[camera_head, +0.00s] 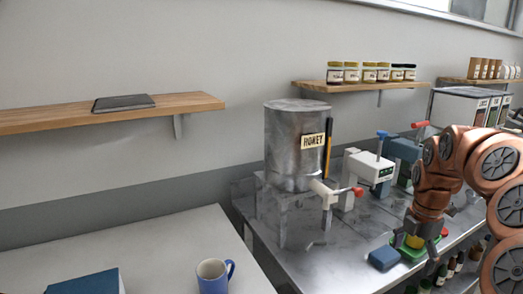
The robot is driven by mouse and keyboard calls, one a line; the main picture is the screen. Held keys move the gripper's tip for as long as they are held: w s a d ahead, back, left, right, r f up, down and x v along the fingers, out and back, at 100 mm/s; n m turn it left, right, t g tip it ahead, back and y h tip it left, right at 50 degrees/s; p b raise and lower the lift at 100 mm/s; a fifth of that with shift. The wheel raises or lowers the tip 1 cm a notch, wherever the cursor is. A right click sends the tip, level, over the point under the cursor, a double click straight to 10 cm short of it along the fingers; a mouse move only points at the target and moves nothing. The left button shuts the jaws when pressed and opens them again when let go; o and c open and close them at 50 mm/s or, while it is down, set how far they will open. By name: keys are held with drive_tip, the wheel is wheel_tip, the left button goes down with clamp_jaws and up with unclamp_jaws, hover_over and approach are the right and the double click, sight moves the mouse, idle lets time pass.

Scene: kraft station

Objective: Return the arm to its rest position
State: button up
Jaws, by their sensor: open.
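My arm comes in from the right edge, in front of the metal counter (338,262). My gripper (416,243) points down at the arm's lower end. Its fingers are apart, over a yellow thing (414,241) on a green base (408,253). I cannot tell whether the fingers touch the yellow thing. Part of the counter behind the arm is hidden.
A honey tank (292,150) with a red-handled tap stands on the counter. A blue block (384,258) lies left of my gripper. White and blue dispensers (370,168) stand behind. A blue mug (213,277) and blue book (85,283) rest on the white table (160,245).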

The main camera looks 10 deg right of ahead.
drive_tip(key=s+a+m, duration=0.4)
drive_tip(key=a, duration=0.6)
drive_tip(key=s+a+m, duration=0.3)
drive_tip(key=a, duration=0.6)
drive_tip(key=s+a+f+m+g, duration=0.1)
drive_tip(key=s+a+f+m, duration=0.1)
drive_tip(key=s+a+m, duration=0.2)
drive_tip(key=s+a+f+m+g, duration=0.1)
drive_tip(key=s+a+f+m, duration=0.2)
drive_tip(key=s+m, duration=0.6)
drive_tip(key=s+a, duration=0.1)
drive_tip(key=s, duration=0.3)
drive_tip(key=shift+a, duration=0.2)
drive_tip(key=shift+s+f, duration=0.1)
